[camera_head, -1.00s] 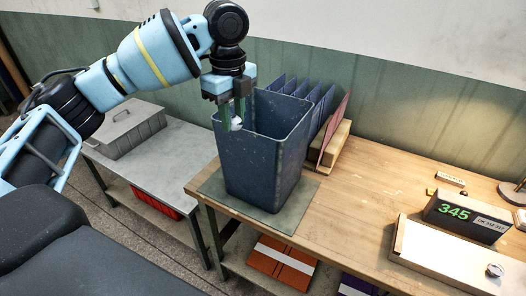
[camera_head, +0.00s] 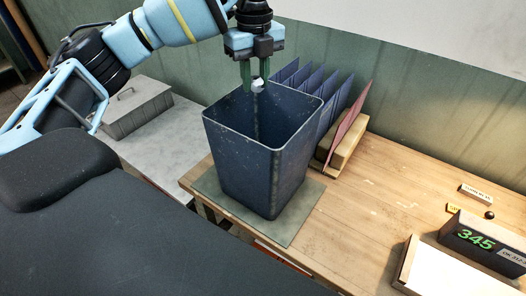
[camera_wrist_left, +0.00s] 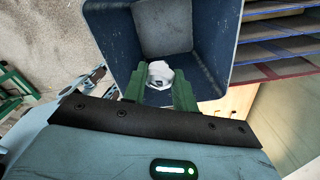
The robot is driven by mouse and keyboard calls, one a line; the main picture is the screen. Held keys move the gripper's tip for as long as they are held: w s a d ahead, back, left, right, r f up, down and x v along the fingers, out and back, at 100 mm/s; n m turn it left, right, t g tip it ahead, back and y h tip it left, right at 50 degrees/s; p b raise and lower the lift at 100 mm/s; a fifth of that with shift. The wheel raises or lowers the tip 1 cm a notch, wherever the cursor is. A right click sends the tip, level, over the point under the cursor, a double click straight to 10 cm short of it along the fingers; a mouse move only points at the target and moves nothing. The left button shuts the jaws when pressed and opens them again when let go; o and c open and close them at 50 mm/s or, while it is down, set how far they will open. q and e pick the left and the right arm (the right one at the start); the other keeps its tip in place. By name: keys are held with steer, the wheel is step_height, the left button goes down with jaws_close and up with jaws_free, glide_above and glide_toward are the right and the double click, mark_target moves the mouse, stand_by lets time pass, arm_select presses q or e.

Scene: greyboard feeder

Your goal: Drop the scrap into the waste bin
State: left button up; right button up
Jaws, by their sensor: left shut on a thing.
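The scrap (camera_head: 257,86) is a small crumpled white piece. My left gripper (camera_head: 254,80) is shut on it, fingers pointing down, and holds it above the open mouth of the dark blue waste bin (camera_head: 240,160). In the left wrist view the scrap (camera_wrist_left: 160,75) sits between the green fingertips (camera_wrist_left: 158,88), with the open bin (camera_wrist_left: 110,40) behind and below it. The bin stands upright on a grey-green mat (camera_head: 300,215) on the wooden bench. My right gripper is not in view.
A rack of blue dividers and a reddish panel (camera_head: 346,130) stands close behind the bin at right. A display reading 345 (camera_head: 475,239) and a white-topped board (camera_head: 440,275) are at lower right. A grey lidded box (camera_head: 135,113) is on the left table.

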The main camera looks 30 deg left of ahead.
arm_select(q)
step_height(320, 180, down, 3)
steer(key=shift+f, duration=1.05)
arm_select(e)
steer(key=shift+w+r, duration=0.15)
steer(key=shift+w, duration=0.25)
arm_select(q)
steer(key=o, duration=1)
steer(key=shift+r, duration=3.95)
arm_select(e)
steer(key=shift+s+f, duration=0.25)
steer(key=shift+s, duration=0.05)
